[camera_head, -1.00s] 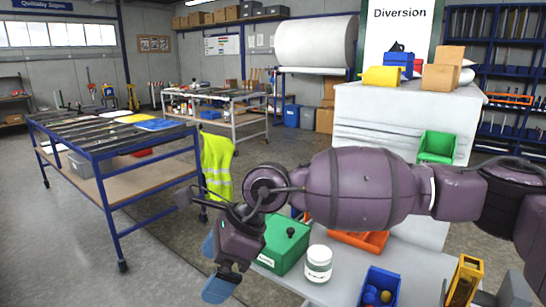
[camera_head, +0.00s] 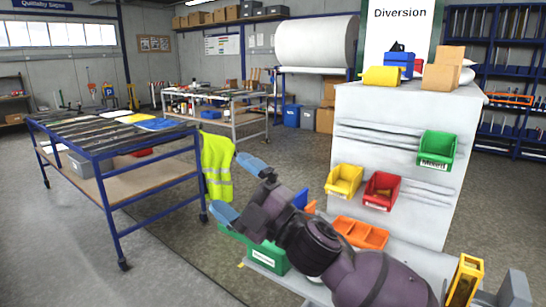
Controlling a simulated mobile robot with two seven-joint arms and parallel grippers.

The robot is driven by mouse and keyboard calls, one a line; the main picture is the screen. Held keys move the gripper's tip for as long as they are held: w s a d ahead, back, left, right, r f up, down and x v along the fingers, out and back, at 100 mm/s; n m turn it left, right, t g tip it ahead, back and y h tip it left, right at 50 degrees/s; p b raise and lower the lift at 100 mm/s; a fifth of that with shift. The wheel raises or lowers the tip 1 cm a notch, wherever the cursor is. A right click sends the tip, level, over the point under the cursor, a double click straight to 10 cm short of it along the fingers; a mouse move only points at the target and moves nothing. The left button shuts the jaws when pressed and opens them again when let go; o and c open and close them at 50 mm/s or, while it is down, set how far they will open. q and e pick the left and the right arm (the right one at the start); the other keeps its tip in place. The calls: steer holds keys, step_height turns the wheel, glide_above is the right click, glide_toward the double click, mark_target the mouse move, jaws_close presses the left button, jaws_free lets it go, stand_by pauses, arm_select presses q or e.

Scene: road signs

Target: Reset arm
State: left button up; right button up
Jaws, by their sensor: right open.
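My right arm reaches in from the bottom right. Its gripper (camera_head: 236,188) is open, with two blue-tipped fingers spread apart and pointing up and to the left. Nothing shows between the fingers. The gripper appears in front of the yellow-green hi-vis vest (camera_head: 216,165) and above the green box (camera_head: 268,262) on the bench. My arm covers part of the green box. My left gripper is not in view.
A yellow bin (camera_head: 343,181), a red bin (camera_head: 381,190) and a green bin (camera_head: 437,149) hang on the white panel (camera_head: 400,117). An orange tray (camera_head: 361,233) lies below. A blue-framed table (camera_head: 112,208) stands left, with open floor before it.

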steer(key=d+f+m+t+h, duration=0.3)
steer(key=d+f+m+h, duration=0.5)
steer(key=d+f+m, duration=0.4)
steer(key=d+f+m+t+h, duration=0.3)
steer(key=d+f+m+h, duration=0.6)
steer(key=f, duration=0.6)
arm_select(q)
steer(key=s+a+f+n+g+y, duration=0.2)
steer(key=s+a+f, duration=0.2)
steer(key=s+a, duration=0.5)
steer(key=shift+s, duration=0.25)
arm_select(e)
steer(key=s+d+f+m+g+h, duration=0.2)
steer(key=s+d+f, duration=0.4)
steer(key=s+f, duration=0.4)
steer(key=s+d+f+m+g+h, duration=0.1)
steer(key=s+d+f+m+g, duration=0.2)
steer(key=s+d+f, duration=0.4)
steer(key=s+f, duration=0.3)
steer(key=s, duration=0.4)
steer(key=shift+m+g+h, duration=0.3)
steer(key=shift+h, duration=0.1)
